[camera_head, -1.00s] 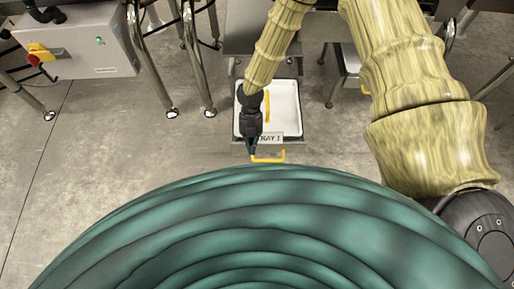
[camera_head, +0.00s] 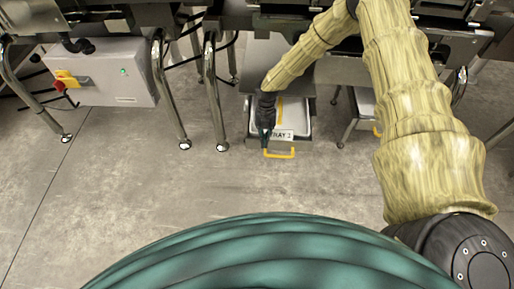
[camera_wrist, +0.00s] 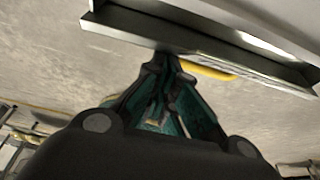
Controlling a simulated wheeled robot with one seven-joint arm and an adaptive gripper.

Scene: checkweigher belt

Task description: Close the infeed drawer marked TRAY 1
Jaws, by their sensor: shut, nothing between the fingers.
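The infeed drawer (camera_head: 293,117) is a pale tray, pulled part way out from under the grey machine. Its front carries a label (camera_head: 283,135) reading TRAY, with the digit blurred now. A yellow handle (camera_head: 281,155) sticks out low on its front. My gripper (camera_head: 265,143) is shut and empty, pointing down at the left part of the drawer front, left of the handle's middle. In the wrist view my gripper's fingertips (camera_wrist: 166,62) overlap the grey drawer front (camera_wrist: 125,30), beside the yellow handle (camera_wrist: 208,69). I cannot tell whether they touch it.
Another drawer (camera_head: 362,104) with a yellow handle sits under the machine to the right. Metal legs (camera_head: 216,105) stand left of the drawer. A grey control box (camera_head: 110,75) with a red and yellow switch is at far left. The floor (camera_head: 200,190) in front is clear.

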